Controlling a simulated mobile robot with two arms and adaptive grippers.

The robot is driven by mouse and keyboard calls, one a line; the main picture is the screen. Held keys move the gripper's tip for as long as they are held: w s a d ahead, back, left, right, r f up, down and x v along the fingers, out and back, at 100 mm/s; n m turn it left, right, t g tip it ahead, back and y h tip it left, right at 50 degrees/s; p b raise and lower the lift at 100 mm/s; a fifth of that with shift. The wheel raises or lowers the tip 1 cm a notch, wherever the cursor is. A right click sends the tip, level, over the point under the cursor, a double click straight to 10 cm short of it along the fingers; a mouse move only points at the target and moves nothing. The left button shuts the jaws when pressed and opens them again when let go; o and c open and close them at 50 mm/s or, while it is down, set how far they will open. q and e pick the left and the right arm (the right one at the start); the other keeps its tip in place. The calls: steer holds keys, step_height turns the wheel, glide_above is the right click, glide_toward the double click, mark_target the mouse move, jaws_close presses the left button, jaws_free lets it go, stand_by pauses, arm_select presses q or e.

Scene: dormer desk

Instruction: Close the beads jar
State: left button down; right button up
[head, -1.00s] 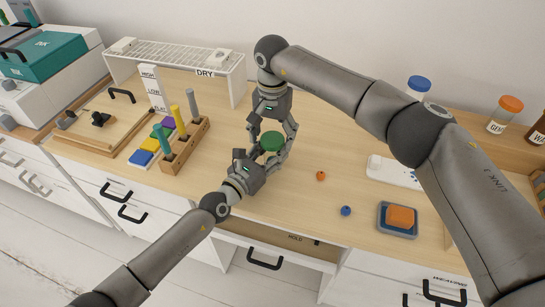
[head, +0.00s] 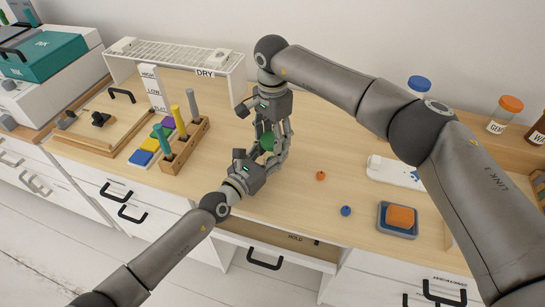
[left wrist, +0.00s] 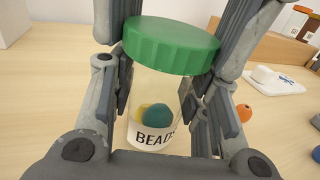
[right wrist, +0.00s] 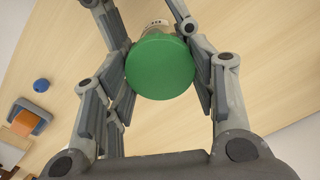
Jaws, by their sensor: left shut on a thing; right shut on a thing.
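The beads jar (left wrist: 152,136) is clear, labelled BEADS, and holds a teal bead (left wrist: 157,115) and a yellow one. Its green lid (left wrist: 170,45) sits on the jar's mouth in the left wrist view; whether it is fully seated I cannot tell. The lid also shows in the head view (head: 266,142) and the right wrist view (right wrist: 160,67). My left gripper (head: 272,162) is shut on the jar's body from the front left. My right gripper (head: 272,137) comes from above, shut on the lid, its fingers on either side of the rim. The jar's body is hidden in the head view.
An orange bead (head: 320,175) and a blue bead (head: 346,211) lie loose to the right. A grey tray with an orange block (head: 401,216) is farther right. A wooden peg rack (head: 186,147) stands left of the grippers, and a white drying rack (head: 180,56) behind it.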

steer(key=m, duration=0.8)
steer(key=shift+m, duration=0.4)
steer(key=m, duration=0.6)
steer(key=shift+m, duration=0.4)
steer(key=m, duration=0.6)
steer(key=shift+m, duration=0.4)
steer(key=m, duration=0.7)
steer(key=o, duration=1.2)
